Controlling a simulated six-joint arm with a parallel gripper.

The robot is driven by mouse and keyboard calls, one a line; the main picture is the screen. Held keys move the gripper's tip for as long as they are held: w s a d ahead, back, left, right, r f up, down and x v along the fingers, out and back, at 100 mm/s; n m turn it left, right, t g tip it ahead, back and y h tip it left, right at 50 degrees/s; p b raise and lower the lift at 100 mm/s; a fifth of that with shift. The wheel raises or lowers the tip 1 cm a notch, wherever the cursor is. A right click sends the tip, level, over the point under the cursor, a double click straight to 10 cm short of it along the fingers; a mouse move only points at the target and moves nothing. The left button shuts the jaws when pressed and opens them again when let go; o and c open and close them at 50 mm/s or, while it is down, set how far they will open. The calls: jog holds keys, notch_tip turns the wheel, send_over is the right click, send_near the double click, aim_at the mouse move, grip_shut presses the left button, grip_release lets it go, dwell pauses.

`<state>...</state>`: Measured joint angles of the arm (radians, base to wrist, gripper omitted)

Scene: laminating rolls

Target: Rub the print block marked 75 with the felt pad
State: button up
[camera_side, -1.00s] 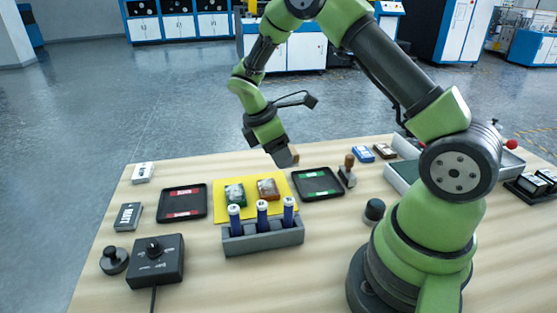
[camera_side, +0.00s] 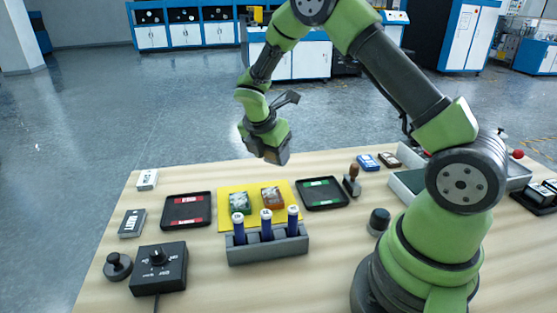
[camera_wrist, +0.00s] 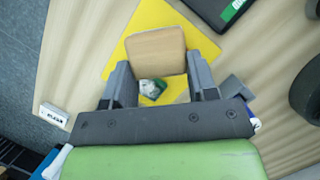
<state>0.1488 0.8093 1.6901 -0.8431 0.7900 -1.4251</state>
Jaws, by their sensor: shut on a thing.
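My gripper (camera_wrist: 161,76) is shut on a tan, wood-like block (camera_wrist: 157,51), which I take to be the felt pad's back. Its underside is hidden. In the side view my gripper (camera_side: 275,154) hangs above and beyond the yellow mat (camera_side: 228,221), apart from it. A green print block (camera_side: 239,202) and a red-brown print block (camera_side: 272,196) lie on the mat with pale tops. I cannot read 75 on either. In the wrist view the green block (camera_wrist: 152,89) shows between the fingers; the red-brown one does not show.
A grey rack (camera_side: 268,250) with three blue tubes stands in front of the mat. Trays with red labels (camera_side: 186,210) and green labels (camera_side: 321,193) flank it. A wooden-handled stamp (camera_side: 352,181) stands at right. A dial box (camera_side: 158,269) sits front left.

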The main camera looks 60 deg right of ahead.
jog(key=shift+w+f+n, duration=0.2)
jog(key=shift+f+n, duration=0.05)
jog(key=shift+n, duration=0.25)
send_over(273, 189)
jog(key=a, duration=0.1)
jog(key=shift+s+a+f, duration=0.1)
jog(key=shift+f, duration=1.35)
jog(key=shift+a+f, duration=0.1)
jog(key=shift+f, duration=1.35)
jog(key=shift+w+a+f, duration=0.2)
jog(key=shift+w+f, duration=0.05)
jog(key=shift+f, duration=0.2)
jog(key=shift+w+a+f, duration=0.2)
jog(key=shift+f, duration=0.2)
jog(key=shift+w+a, duration=1)
jog(key=shift+a, duration=0.15)
jog(key=s+d, duration=0.3)
notch_tip(273, 189, up, 8)
